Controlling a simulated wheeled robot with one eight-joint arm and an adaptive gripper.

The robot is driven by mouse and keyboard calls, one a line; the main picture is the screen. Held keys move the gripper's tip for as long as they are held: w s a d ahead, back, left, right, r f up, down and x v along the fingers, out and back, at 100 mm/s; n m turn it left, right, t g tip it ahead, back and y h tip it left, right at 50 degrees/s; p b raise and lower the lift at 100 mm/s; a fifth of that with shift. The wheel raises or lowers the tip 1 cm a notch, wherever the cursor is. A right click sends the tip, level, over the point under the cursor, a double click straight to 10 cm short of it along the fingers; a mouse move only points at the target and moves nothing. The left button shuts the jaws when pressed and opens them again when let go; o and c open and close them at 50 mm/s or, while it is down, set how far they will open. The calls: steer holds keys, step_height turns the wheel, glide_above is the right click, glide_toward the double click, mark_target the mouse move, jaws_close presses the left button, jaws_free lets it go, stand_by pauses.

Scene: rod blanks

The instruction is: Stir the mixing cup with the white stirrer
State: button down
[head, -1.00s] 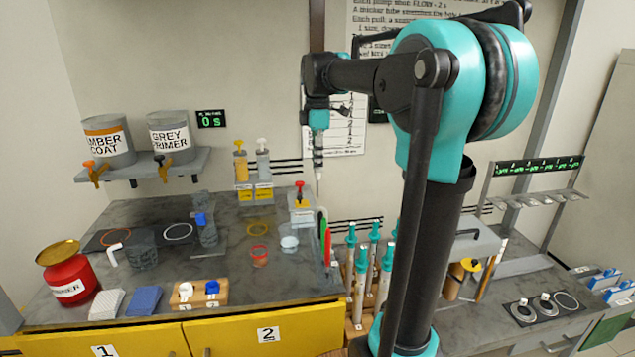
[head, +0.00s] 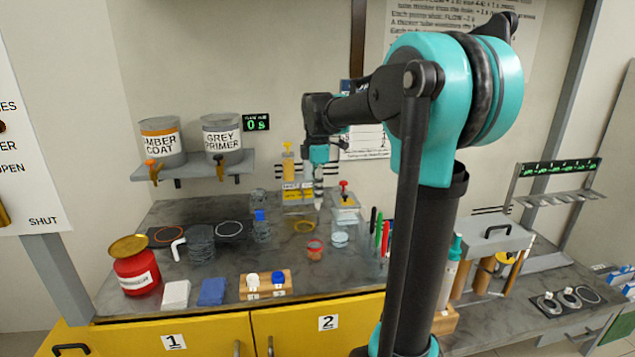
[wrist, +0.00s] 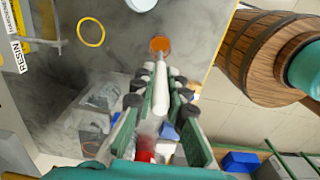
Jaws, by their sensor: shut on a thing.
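My gripper (wrist: 155,110) is shut on the white stirrer (wrist: 161,80), which points away from the wrist between the fingers. In the head view my gripper (head: 319,192) hangs over the bench, above and behind a small red-rimmed cup (head: 315,251). This looks like the mixing cup. Its orange inside (wrist: 160,44) shows at the far end of the stirrer in the wrist view. The stirrer's tip lines up with the cup there; I cannot tell its height or whether it is inside.
A clear cup (head: 339,241) stands just right of the red-rimmed cup. A yellow ring (head: 304,226) marks the bench behind. Pumps (head: 346,200) stand at the back. Upright coloured sticks (head: 383,236) stand to the right. A wooden block (head: 266,286) with white and blue pieces is front left.

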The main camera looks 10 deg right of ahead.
step_height(320, 180, down, 11)
steer(key=shift+s+a, duration=0.15)
steer(key=shift+a, duration=0.25)
stand_by(1.0)
steer(key=shift+a, duration=0.25)
stand_by(0.4)
